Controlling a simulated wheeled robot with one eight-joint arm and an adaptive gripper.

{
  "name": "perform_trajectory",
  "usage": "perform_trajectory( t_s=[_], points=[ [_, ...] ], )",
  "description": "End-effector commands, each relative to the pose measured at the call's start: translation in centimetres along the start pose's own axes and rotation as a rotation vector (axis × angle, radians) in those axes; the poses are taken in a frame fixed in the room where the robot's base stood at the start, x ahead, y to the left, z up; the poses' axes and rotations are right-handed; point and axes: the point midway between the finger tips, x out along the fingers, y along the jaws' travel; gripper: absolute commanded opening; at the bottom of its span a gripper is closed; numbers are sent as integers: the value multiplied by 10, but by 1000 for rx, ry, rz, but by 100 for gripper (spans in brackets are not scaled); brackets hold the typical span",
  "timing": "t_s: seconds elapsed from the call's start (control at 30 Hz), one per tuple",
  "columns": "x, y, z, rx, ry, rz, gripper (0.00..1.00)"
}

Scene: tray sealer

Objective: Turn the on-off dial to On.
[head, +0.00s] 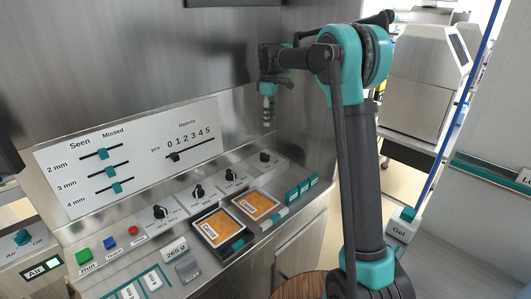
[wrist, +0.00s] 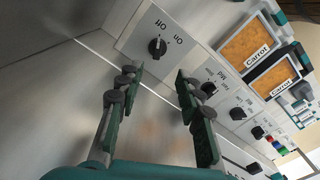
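The on-off dial (wrist: 157,46) is a black knob on a pale plate, with "Off" and "On" printed beside it, upside down in the wrist view. Its pointer is too small for me to tell the setting surely. In the head view the dial (head: 265,157) is the rightmost knob at the back of the sloping panel. My gripper (wrist: 157,76) is open and empty, its two fingers spread to either side below the dial in the wrist view. In the head view my gripper (head: 268,122) points down above the dial, apart from it.
More black knobs (head: 198,192) line the panel left of the dial. Two carrot trays (head: 256,205) sit in front, with teal switches (head: 303,187) to their right. A metal wall stands close behind. A slider board (head: 132,158) is at the back left.

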Motion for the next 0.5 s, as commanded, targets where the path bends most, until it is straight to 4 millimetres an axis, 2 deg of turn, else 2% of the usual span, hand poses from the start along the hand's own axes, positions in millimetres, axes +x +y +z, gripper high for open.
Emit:
perform_trajectory(
  t_s=[0.1,0.27,0.5],
  points=[
    [-2,6,-14,-49,-8,-11,36],
    [6,7,-18,-65,-10,-15,36],
    [46,6,-17,-63,-10,-14,36]
  ],
)
